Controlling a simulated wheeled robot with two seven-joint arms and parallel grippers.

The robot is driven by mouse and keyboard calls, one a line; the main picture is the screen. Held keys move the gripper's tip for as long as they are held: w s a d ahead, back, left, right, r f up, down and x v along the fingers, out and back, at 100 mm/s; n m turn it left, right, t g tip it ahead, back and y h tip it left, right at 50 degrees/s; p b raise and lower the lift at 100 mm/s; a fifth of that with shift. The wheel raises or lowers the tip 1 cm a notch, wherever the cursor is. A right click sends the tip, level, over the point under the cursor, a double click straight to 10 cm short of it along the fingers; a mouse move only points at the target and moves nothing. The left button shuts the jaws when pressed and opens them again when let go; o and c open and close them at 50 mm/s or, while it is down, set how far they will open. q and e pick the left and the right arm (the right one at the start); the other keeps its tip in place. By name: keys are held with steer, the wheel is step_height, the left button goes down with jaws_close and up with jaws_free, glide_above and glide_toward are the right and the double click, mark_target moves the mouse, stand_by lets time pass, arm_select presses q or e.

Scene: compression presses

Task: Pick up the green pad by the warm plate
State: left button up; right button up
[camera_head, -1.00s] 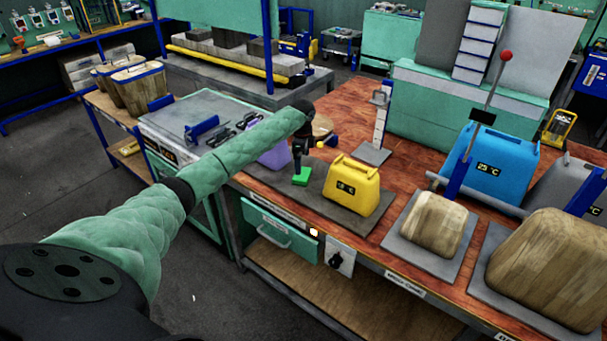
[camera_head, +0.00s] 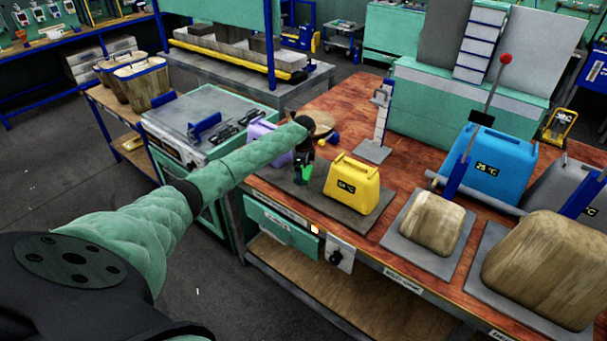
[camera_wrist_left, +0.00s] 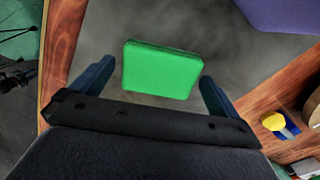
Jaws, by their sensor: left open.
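The green pad (camera_wrist_left: 162,69) lies on a dark grey plate (camera_wrist_left: 215,30) in the left wrist view. My left gripper (camera_wrist_left: 157,74) is open, with one blue finger at each side of the pad's near part and visible gaps between. In the head view the gripper (camera_head: 302,175) is low over the grey plate (camera_head: 345,212) and hides most of the pad (camera_head: 309,171). The pad is between a purple block (camera_head: 264,139) and a yellow block (camera_head: 353,184) with a temperature label. My right gripper is out of view.
A round wooden piece (camera_head: 323,122) and small yellow and blue items (camera_wrist_left: 280,123) are near the gripper. A grey upright stand (camera_head: 379,130) is behind the yellow block. Wooden blocks (camera_head: 434,223) and a blue block (camera_head: 490,165) stand to the right.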

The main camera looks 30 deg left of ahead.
mark_target(304, 171)
arm_select(q)
steer(key=c, duration=0.9)
steer(key=shift+c, duration=0.3)
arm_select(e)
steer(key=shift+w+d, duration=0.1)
arm_select(q)
steer(key=shift+r, duration=0.1)
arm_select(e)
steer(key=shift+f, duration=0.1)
arm_select(q)
steer(key=shift+r+b, duration=0.35)
step_height(304, 171, up, 7)
steer(key=b, duration=0.3)
steer(key=shift+r, duration=1.05)
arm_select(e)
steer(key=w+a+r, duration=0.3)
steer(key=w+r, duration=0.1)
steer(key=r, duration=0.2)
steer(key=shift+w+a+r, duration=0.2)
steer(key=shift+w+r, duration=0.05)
